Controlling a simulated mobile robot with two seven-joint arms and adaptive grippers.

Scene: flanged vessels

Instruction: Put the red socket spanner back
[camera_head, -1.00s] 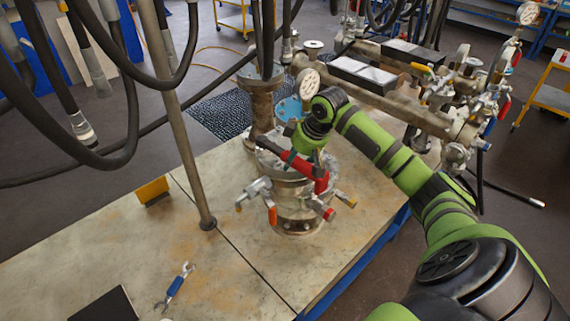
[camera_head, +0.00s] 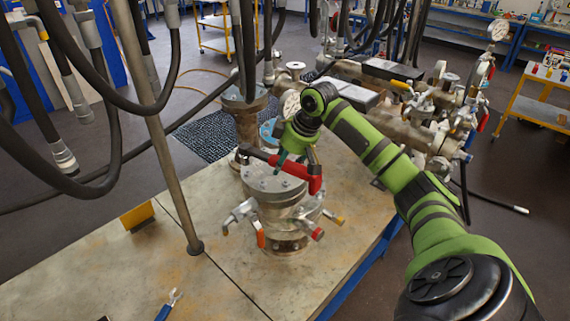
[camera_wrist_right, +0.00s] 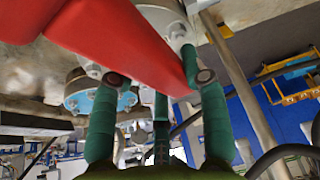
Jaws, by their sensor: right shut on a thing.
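The red socket spanner (camera_head: 298,167) has a red body and a dark end that points to the left. It is above the top flange of the short flanged vessel (camera_head: 278,208) on the bench. My right gripper (camera_head: 284,158) is shut on the spanner, with its green fingers around it. In the right wrist view the spanner (camera_wrist_right: 120,40) crosses the top, large and close, by the fingertips of the gripper (camera_wrist_right: 160,85). Whether any part of the spanner touches the vessel I cannot tell. My left gripper is out of view.
Valves with coloured handles stick out of the vessel's side. A taller pipe column (camera_head: 246,122) stands behind it. An open-ended spanner (camera_head: 168,305) lies on the bench (camera_head: 110,275), clear at front left.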

